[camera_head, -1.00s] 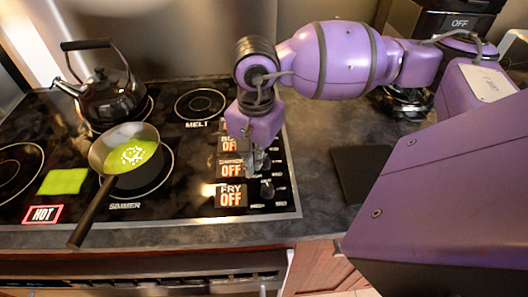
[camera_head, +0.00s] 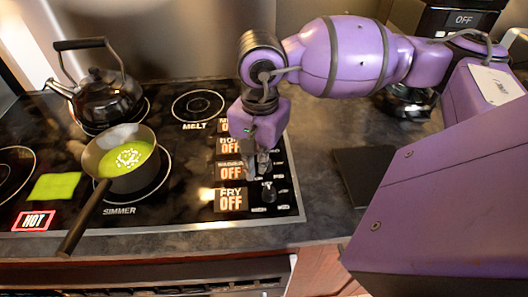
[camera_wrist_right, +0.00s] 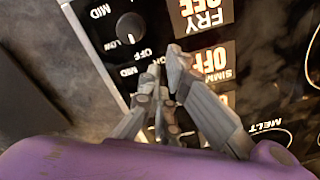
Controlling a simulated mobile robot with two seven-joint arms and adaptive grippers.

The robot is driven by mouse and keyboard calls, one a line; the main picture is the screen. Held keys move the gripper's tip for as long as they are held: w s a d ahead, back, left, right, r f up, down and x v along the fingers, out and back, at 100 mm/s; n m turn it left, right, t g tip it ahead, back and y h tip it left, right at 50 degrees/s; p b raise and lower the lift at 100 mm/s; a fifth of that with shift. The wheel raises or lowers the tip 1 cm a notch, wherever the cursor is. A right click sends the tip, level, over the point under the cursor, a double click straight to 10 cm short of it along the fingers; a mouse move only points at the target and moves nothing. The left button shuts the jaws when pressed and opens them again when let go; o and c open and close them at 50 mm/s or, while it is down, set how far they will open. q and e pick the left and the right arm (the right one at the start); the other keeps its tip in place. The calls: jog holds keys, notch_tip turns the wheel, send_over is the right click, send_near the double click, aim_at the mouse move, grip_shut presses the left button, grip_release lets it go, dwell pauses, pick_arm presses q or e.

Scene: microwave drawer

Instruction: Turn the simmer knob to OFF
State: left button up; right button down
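The black cooktop (camera_head: 180,140) carries a column of knobs and lit labels on its right side. The simmer label (camera_head: 229,171) reads OFF in the head view and also shows in the right wrist view (camera_wrist_right: 212,62). My right gripper (camera_head: 258,168) points down over the knob column beside that label. In the wrist view its fingertips (camera_wrist_right: 165,65) are close together beside the simmer label. The simmer knob is hidden by the fingers, and I cannot tell whether they grip it. My left gripper is not in view.
The fry knob (camera_wrist_right: 130,27) stands free close to the fingers; its label (camera_head: 231,200) reads OFF. A pan (camera_head: 90,158) with green soup sits on the simmer burner, a kettle (camera_head: 105,97) behind it. The HOT light (camera_head: 34,221) glows red. Bare counter (camera_head: 318,150) lies right.

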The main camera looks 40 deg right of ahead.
aim_at(261, 179)
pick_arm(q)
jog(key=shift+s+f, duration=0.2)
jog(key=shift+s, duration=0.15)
pick_arm(e)
jog(key=shift+s+d+f, duration=0.15)
jog(key=shift+s+f, duration=0.35)
jog(key=shift+f, duration=0.1)
jog(key=shift+s, duration=0.1)
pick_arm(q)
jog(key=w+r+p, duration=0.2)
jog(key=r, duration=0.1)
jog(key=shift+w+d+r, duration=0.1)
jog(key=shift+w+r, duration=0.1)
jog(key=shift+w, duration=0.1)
pick_arm(e)
notch_tip(261, 179, up, 6)
jog(key=shift+w+a+r, duration=0.2)
jog(key=shift+r, duration=0.05)
